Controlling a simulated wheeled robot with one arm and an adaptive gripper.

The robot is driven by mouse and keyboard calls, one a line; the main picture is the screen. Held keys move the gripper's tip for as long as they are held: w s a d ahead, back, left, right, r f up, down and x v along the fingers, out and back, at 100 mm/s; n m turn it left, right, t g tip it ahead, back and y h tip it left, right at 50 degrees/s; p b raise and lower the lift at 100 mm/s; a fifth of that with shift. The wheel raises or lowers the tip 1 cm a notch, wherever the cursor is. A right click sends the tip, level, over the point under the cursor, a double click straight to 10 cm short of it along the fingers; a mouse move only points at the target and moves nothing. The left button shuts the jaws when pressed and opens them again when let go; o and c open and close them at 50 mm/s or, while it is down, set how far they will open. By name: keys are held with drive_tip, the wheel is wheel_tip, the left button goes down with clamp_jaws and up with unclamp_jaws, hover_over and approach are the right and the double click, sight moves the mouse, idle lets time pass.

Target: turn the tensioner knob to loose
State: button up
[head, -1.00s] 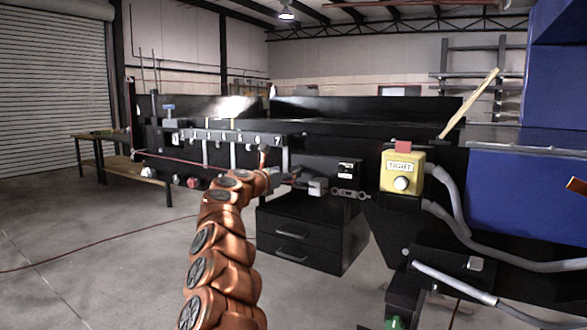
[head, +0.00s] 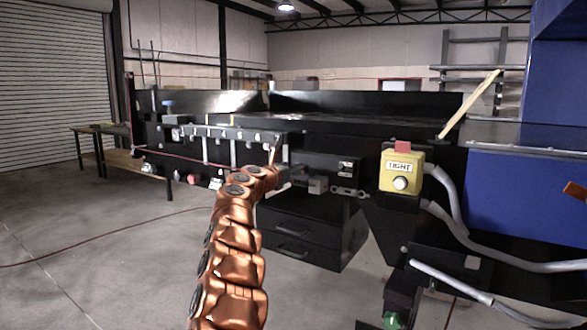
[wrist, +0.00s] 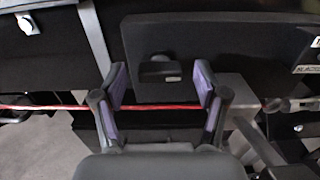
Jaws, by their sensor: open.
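A yellow box (head: 402,170) on the machine's right side carries a label (head: 400,166) reading TIGHT, a pale round knob (head: 400,184) and a red piece on top. I cannot tell whether this is the tensioner knob. In the wrist view, my gripper (wrist: 161,80) is open and empty, its two purple-padded fingers apart. A dark knob-like part (wrist: 159,69) on a black panel shows between and beyond the fingertips; I cannot tell whether they touch it. In the head view, my gripper is mostly hidden at the arm's end, left of the yellow box.
A red cord (wrist: 60,107) runs across the wrist view behind the fingers. A black drawer cabinet (head: 312,232) stands under the machine. Grey hoses (head: 480,247) hang at the right. A wooden bench (head: 120,155) stands at the left; the floor before it is open.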

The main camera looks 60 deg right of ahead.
drive_tip(key=shift+c, duration=0.2)
drive_tip(key=c, duration=1.1)
drive_tip(key=shift+n+p, duration=0.35)
drive_tip(key=shift+n, duration=0.05)
drive_tip(key=n+p, duration=0.2)
drive_tip(key=n, duration=0.1)
drive_tip(key=n+p, duration=0.1)
drive_tip(key=shift+w+r+n, duration=0.15)
drive_tip(key=shift+r+n, duration=0.1)
drive_tip(key=shift+n, duration=0.05)
drive_tip(key=n+p, duration=0.3)
drive_tip(key=shift+n, duration=0.4)
drive_tip(key=n+p, duration=0.6)
drive_tip(key=n, duration=0.1)
drive_tip(key=n+p, duration=0.1)
drive_tip(key=shift+f+n+p, duration=0.3)
drive_tip(key=shift+p, duration=0.05)
drive_tip(key=shift+w+f+n, duration=0.1)
drive_tip(key=shift+n, duration=0.2)
